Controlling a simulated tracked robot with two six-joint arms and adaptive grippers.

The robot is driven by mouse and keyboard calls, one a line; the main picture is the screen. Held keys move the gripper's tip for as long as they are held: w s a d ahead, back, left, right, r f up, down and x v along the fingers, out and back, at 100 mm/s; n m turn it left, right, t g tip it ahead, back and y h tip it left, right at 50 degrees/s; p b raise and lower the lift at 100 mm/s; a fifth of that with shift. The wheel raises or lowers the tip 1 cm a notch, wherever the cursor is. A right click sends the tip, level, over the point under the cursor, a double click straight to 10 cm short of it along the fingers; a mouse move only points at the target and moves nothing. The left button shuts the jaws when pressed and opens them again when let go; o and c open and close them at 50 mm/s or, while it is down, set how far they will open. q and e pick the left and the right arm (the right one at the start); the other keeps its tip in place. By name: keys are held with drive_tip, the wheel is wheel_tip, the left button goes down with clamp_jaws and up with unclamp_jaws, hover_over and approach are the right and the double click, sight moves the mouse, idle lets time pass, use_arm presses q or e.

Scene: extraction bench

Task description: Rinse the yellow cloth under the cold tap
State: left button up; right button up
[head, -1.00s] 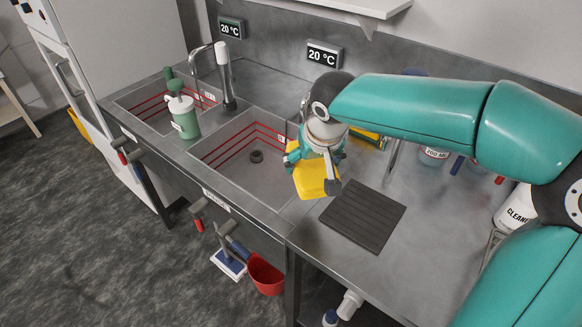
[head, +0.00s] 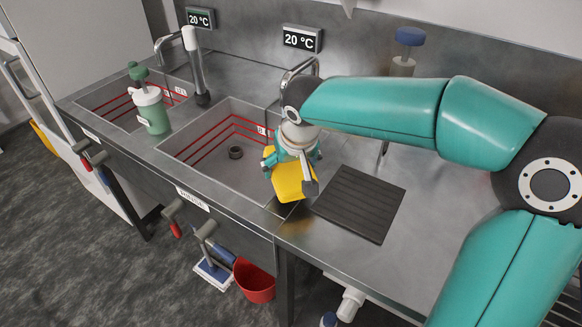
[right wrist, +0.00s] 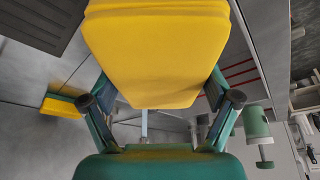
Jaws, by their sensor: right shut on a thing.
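The yellow cloth (head: 290,183) is a folded block shape in my right gripper (head: 291,160), above the right edge of the right basin (head: 215,172). In the right wrist view the cloth (right wrist: 158,55) sits between the two fingers of the gripper (right wrist: 165,101). A curved tap (head: 300,68) rises behind my right arm, partly hidden by it. A second tap (head: 198,65) with a white top stands between the basins. I cannot tell which is the cold one. No running water is visible. My left gripper is not in view.
A green-and-white pump bottle (head: 151,108) stands by the left basin (head: 112,104). A dark ridged mat (head: 358,203) lies right of the cloth. Lever handles (head: 172,212) stick out along the bench front. A red bucket (head: 254,280) is below. The right basin's floor is clear around its drain.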

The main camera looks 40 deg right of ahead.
drive_tip(key=w+d, duration=0.1)
drive_tip(key=w+d+p, duration=0.1)
drive_tip(key=w+p, duration=0.1)
drive_tip(key=w, duration=0.1)
drive_tip(key=shift+d+f, duration=0.4)
drive_tip(key=w+d+f+p, duration=0.2)
drive_tip(key=w+d+p, duration=0.2)
drive_tip(key=w, duration=0.2)
drive_tip(key=shift+w+d, duration=0.4)
drive_tip(key=shift+s+a+b, duration=0.75)
drive_tip(key=shift+s+b, duration=0.25)
drive_tip(key=shift+s, duration=0.1)
drive_tip(key=shift+s+a+b, duration=0.75)
drive_tip(key=shift+s+b, duration=0.3)
drive_tip(key=shift+s+a+b, duration=0.75)
drive_tip(key=shift+s+b, duration=0.25)
drive_tip(key=shift+s, duration=0.1)
drive_tip(key=shift+a, duration=0.1)
drive_tip(key=shift+s+r, duration=0.1)
